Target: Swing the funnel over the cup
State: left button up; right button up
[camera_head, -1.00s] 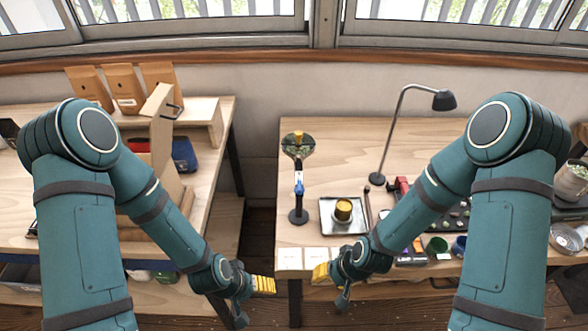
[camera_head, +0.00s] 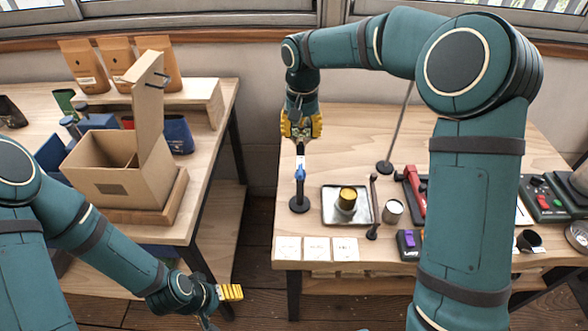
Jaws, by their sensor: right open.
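A black stand (camera_head: 299,204) with a blue part (camera_head: 300,172) on its post is at the left of the right-hand table. The funnel at its top is hidden behind my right gripper (camera_head: 300,127). That gripper is open, its yellow fingers pointing down on both sides of the post top; I cannot tell whether they touch anything. A cup with a yellow top (camera_head: 347,197) stands on a square tray (camera_head: 329,217), right of the stand. My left gripper (camera_head: 231,292) is low in front of the gap between the tables, away from these; its jaw opening is unclear.
A pale cup (camera_head: 393,210) and a thin black post (camera_head: 374,203) stand right of the tray. A red tool (camera_head: 414,194) lies beyond them. White cards (camera_head: 317,249) line the front edge. An open cardboard box (camera_head: 120,185) is on the left table.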

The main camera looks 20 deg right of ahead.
aim_at(301, 168)
notch_tip(301, 168, down, 13)
jog(key=b, duration=0.2)
jog(key=shift+f+b, duration=0.2)
jog(key=shift+b, duration=0.2)
grip_shut()
